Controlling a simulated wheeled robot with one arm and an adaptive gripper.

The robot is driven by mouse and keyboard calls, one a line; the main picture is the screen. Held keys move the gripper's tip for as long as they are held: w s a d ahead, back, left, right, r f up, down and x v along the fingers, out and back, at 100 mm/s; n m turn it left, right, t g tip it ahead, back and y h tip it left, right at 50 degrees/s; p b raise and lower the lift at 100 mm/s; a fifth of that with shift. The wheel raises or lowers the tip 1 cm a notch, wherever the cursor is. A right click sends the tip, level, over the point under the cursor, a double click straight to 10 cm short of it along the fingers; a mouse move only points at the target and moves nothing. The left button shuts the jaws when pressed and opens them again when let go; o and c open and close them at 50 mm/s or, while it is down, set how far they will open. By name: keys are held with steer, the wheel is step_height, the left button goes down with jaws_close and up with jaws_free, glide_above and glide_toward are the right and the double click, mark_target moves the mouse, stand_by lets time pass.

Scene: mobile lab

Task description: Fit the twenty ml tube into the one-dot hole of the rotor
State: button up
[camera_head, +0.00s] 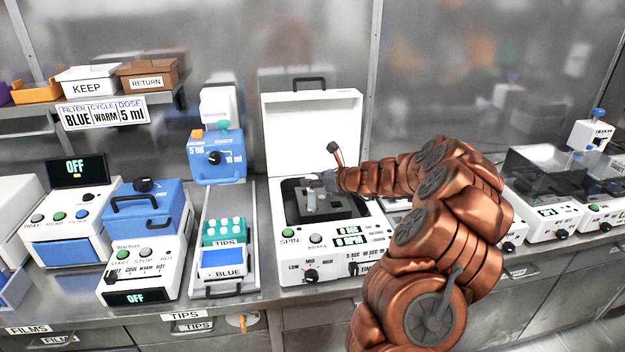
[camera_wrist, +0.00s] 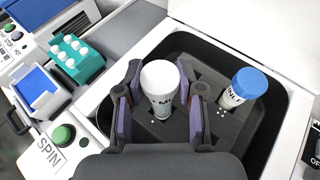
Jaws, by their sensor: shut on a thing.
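My gripper (camera_wrist: 160,112) is shut on a white-capped tube (camera_wrist: 160,78), with a purple-padded finger on each side. The tube's label is partly readable as "ml"; its number is not clear. The tube is over the dark grey rotor (camera_wrist: 178,130) inside the open centrifuge (camera_head: 335,240). Its lower end is hidden, so I cannot tell whether it is in a hole. Small white dots show on the rotor just below it. A blue-capped tube (camera_wrist: 245,88) stands tilted in the rotor to the right, with several dots beside it. In the head view my gripper (camera_head: 325,184) is over the rotor.
The centrifuge lid (camera_head: 312,130) stands open behind the bowl. The green SPIN button (camera_wrist: 63,135) is on the front panel. A teal tip rack (camera_head: 224,230) and a blue tray (camera_head: 222,262) lie to the left. The bowl wall surrounds the rotor closely.

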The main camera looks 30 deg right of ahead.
mark_target(313, 189)
steer(key=shift+f+b, duration=0.95)
steer(key=shift+f, duration=0.85)
steer(key=o, duration=1.2)
steer(key=v, duration=1.2)
